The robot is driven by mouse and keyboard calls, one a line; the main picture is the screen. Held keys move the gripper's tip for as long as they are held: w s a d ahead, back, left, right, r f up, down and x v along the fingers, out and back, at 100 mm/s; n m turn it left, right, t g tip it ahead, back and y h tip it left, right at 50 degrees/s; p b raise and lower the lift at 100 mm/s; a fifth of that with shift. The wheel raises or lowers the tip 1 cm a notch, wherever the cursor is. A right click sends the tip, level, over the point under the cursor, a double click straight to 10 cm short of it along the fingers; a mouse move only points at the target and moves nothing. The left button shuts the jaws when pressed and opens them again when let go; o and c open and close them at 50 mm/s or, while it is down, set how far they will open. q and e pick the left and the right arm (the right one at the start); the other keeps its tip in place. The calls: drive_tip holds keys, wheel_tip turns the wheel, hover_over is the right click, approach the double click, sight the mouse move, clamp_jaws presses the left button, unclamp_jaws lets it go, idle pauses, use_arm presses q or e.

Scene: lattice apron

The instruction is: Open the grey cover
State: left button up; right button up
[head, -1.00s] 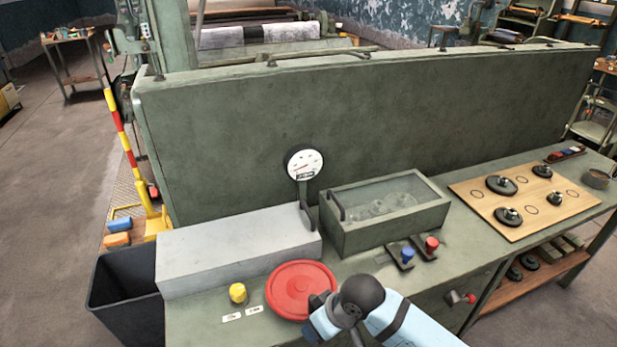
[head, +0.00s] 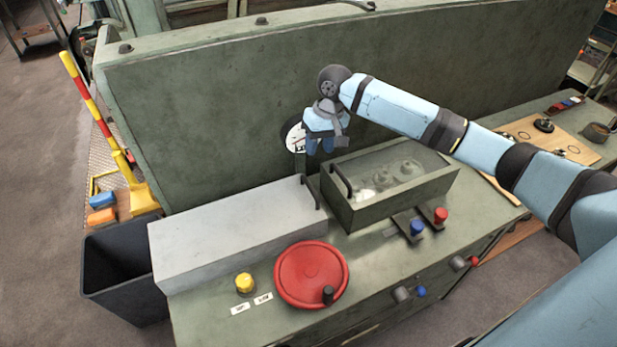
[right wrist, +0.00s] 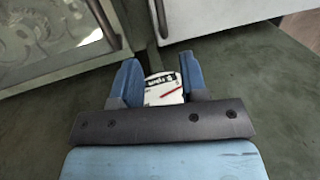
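The grey cover (head: 225,238) is a long light-grey box shape lying closed on the left part of the green bench. Its dark upright handle (head: 308,192) is at its right end; the handle also shows at the top of the right wrist view (right wrist: 160,18). My right gripper (head: 320,148) hangs above and behind the handle, apart from it, fingers pointing down. In the right wrist view the two blue fingers (right wrist: 159,66) are apart. The white dial gauge (right wrist: 163,88) shows in the gap between them, and no gripped thing is visible. My left gripper is out of view.
A glass-topped box (head: 390,180) with its own dark handle stands right of the cover. A tall green panel (head: 230,110) rises behind. A red handwheel (head: 311,274), a yellow knob (head: 244,283) and blue and red buttons are in front. A dark bin (head: 120,270) stands left.

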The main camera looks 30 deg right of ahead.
sight(310, 184)
drive_tip(key=f, duration=0.4)
drive_tip(key=a+f, duration=0.1)
drive_tip(key=f, duration=0.3)
drive_tip(key=a+f, duration=0.1)
drive_tip(key=f, duration=0.2)
drive_tip(key=shift+a+f+p, duration=0.25)
drive_tip(key=shift+f+p, duration=0.15)
clamp_jaws()
